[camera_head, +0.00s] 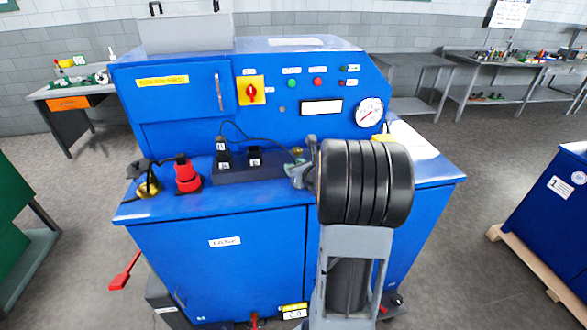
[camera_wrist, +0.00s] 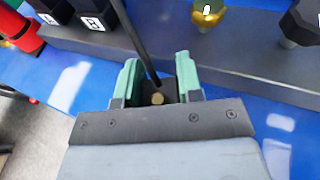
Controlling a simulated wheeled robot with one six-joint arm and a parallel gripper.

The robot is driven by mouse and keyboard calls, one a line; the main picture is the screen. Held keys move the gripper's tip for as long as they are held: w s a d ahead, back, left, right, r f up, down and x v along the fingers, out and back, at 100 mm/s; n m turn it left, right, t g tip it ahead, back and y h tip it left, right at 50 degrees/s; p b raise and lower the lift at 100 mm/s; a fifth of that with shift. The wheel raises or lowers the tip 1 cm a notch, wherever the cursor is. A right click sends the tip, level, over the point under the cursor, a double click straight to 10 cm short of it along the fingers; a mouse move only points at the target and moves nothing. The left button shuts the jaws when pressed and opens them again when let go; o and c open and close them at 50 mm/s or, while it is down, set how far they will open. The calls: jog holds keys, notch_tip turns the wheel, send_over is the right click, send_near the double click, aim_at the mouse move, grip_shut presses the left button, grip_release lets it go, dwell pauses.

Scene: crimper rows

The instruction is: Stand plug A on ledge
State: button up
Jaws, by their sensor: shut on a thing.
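My gripper (camera_wrist: 158,88) has green-padded fingers shut on a small black plug (camera_wrist: 158,97) with a brass-coloured round spot on it. A dark cable rises from the plug. No letter shows on it, so I cannot tell whether it is plug A. In the head view my gripper (camera_head: 297,168) is over the right part of the blue worktop, close to the dark raised ledge (camera_head: 240,176). The ledge also shows in the wrist view (camera_wrist: 150,42), beyond the fingers. The held plug appears apart from the ledge.
Two labelled black blocks, left (camera_head: 223,158) and right (camera_head: 254,158), stand at the ledge. A red plug-like part (camera_head: 187,175) stands to their left, beside a brass and black fitting (camera_head: 148,187). A brass piece (camera_wrist: 208,12) and a dark knob (camera_wrist: 300,25) are beyond my fingers.

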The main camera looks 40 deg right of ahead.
jog(key=shift+f, duration=0.15)
jog(key=o, duration=0.9)
jog(key=shift+o, duration=0.2)
